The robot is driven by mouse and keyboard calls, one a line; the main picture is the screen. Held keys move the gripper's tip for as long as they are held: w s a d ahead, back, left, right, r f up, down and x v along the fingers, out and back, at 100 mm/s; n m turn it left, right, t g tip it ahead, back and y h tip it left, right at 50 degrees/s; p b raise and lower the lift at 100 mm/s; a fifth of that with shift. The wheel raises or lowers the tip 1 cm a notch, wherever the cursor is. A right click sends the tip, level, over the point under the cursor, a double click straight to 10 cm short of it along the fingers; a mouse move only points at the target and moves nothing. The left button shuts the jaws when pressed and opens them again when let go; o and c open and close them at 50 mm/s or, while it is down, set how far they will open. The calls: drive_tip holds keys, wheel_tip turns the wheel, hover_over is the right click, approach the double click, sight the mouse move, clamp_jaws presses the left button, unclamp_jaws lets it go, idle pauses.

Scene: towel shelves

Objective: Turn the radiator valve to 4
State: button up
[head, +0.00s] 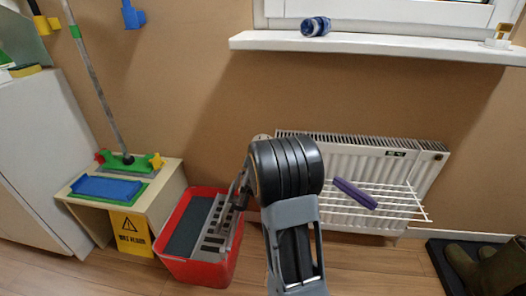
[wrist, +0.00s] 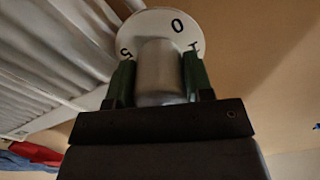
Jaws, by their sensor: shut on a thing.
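The radiator valve shows in the wrist view as a grey cylindrical knob (wrist: 160,72) in front of a round white dial (wrist: 150,25). The dial carries black figures: 0 near the top, 5 at the left, and a partly covered figure at the right that looks like 1. No 4 can be seen. My gripper (wrist: 159,80) has its two green fingers shut on the knob, one on each side. In the head view my arm covers the gripper and most of the valve. The white radiator (head: 350,165) stands behind my arm.
A white rack on the radiator holds a purple item (head: 355,193). A red bin (head: 195,262) stands left of my arm, beside a small bench (head: 165,190). A windowsill (head: 380,45) runs above. Boots (head: 480,268) stand on a dark mat at right.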

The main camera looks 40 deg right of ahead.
drive_tip(key=shift+r, duration=0.1)
drive_tip(key=o, duration=0.9)
drive_tip(key=p+v, duration=0.3)
drive_tip(key=v, duration=1)
drive_tip(key=shift+s+a+p, duration=0.2)
drive_tip(key=shift+s+p, duration=0.1)
drive_tip(key=shift+p, duration=0.05)
drive_tip(key=shift+r, duration=0.15)
